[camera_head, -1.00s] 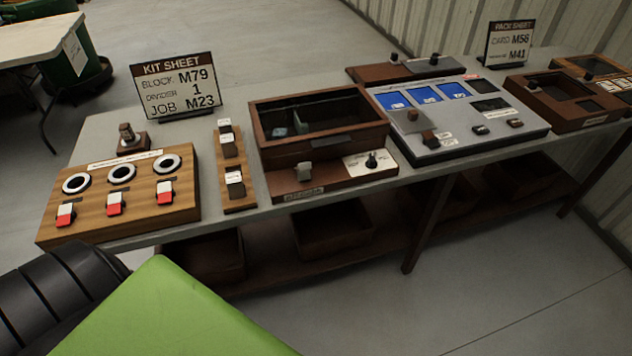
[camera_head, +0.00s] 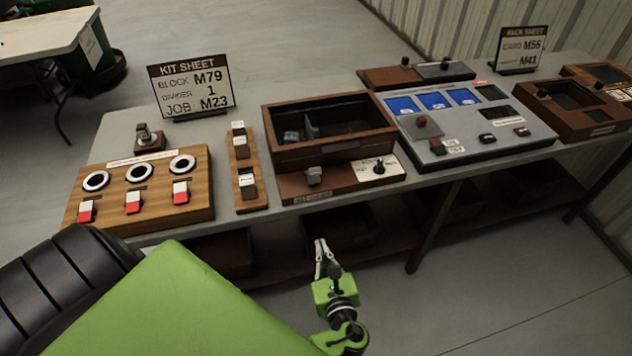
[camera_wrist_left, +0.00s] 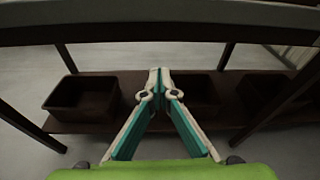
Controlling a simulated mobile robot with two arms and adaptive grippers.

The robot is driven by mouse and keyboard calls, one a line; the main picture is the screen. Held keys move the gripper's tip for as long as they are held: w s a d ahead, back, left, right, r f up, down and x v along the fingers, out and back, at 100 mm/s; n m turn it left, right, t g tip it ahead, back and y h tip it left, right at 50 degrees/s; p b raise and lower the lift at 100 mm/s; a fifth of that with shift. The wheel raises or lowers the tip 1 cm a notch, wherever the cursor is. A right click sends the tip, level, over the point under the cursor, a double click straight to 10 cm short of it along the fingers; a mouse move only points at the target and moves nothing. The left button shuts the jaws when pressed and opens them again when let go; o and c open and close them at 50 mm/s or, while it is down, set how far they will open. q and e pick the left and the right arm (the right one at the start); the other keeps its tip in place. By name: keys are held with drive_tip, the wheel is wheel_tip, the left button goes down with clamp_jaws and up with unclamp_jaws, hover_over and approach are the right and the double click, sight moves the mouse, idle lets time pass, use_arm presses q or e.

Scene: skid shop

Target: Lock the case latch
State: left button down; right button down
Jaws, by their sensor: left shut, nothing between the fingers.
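The dark wooden case (camera_head: 285,152) stands on the bench, and its open or glazed top shows a divider inside. On its front base are a small grey block (camera_head: 314,176) and a black knob (camera_head: 379,168) on a white labelled plate; I cannot tell for sure which is the latch. My left gripper (camera_head: 320,244) is shut and empty, in front of and below the bench's front edge, apart from the case. In the left wrist view its fingertips (camera_wrist_left: 158,72) meet, facing the lower shelf. My right gripper does not show.
A wooden panel (camera_head: 150,213) with rings and red-white switches stands left of the case, with a narrow block strip (camera_head: 250,200) between. A grey console (camera_head: 480,150) stands to the right. Open bins (camera_wrist_left: 83,97) sit on the lower shelf. The floor in front is clear.

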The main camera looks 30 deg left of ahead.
sight(317, 190)
use_arm(q)
wheel_tip(317, 190, up, 13)
drive_tip(key=t+y, duration=0.1)
drive_tip(key=y, duration=0.2)
drive_tip(key=shift+w+d+f, duration=0.15)
drive_tip(key=shift+w+d, duration=0.05)
drive_tip(key=shift+d, duration=0.25)
drive_tip(key=shift+w, duration=0.1)
drive_tip(key=shift+m+t, duration=0.3)
drive_tip(key=p+x, duration=0.2)
drive_tip(key=x, duration=0.7)
drive_tip(key=shift+w+a, duration=0.2)
drive_tip(key=shift+a, duration=0.2)
